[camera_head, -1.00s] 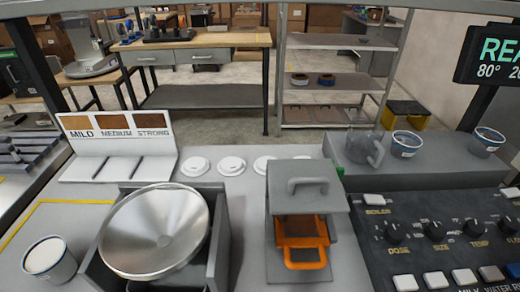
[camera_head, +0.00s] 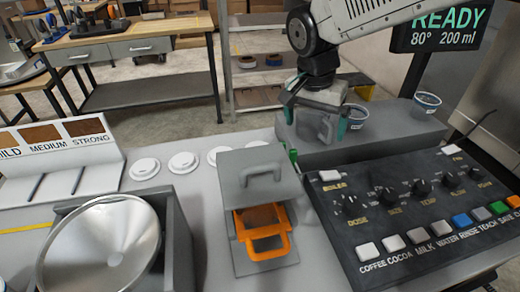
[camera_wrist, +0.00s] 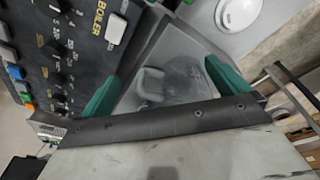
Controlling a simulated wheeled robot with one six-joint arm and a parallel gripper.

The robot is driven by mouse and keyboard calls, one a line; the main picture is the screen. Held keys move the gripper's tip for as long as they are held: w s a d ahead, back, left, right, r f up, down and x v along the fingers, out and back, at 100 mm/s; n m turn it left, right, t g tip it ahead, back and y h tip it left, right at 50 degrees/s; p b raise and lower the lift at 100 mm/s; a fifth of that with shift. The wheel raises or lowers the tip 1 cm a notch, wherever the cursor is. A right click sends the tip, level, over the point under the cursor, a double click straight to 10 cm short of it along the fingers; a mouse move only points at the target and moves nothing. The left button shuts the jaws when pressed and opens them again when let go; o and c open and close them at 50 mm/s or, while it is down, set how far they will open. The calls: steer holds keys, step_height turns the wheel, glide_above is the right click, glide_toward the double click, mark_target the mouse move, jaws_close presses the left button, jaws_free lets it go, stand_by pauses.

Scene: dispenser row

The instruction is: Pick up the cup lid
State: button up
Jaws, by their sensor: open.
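Several white round cup lids lie in a row on the grey counter, among them a left lid (camera_head: 145,168), a middle lid (camera_head: 183,162) and a right lid (camera_head: 217,155). Another lid (camera_head: 255,144) is partly hidden behind the grey box. A white lid (camera_wrist: 238,12) shows at the top of the wrist view. My gripper (camera_head: 315,122) is open, with teal fingertips, over the grey ledge, right of the lids. A translucent jug (camera_head: 317,127) shows between the fingers, also in the wrist view (camera_wrist: 155,83); I cannot tell whether they touch it.
A grey box with an orange handle (camera_head: 263,240) stands in front of the lids. A metal bowl (camera_head: 100,245) is at the front left. Two cups (camera_head: 355,117) (camera_head: 427,102) stand on the ledge (camera_head: 390,130). The button panel (camera_head: 415,215) fills the right.

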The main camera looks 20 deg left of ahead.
steer(key=t, duration=0.1)
glide_toward(258, 143)
steer(key=shift+s+d, duration=1.2)
steer(key=shift+w+a+f, duration=0.15)
steer(key=shift+a+f, duration=0.1)
steer(key=shift+f, duration=0.35)
steer(key=shift+w+a+f, duration=0.1)
steer(key=shift+a+f, duration=0.15)
steer(key=shift+f, duration=0.35)
steer(key=x, duration=0.5)
steer(key=shift+w+a+f, duration=0.15)
steer(key=shift+w+f, duration=0.1)
steer(key=shift+w, duration=0.15)
steer(key=c, duration=1.1)
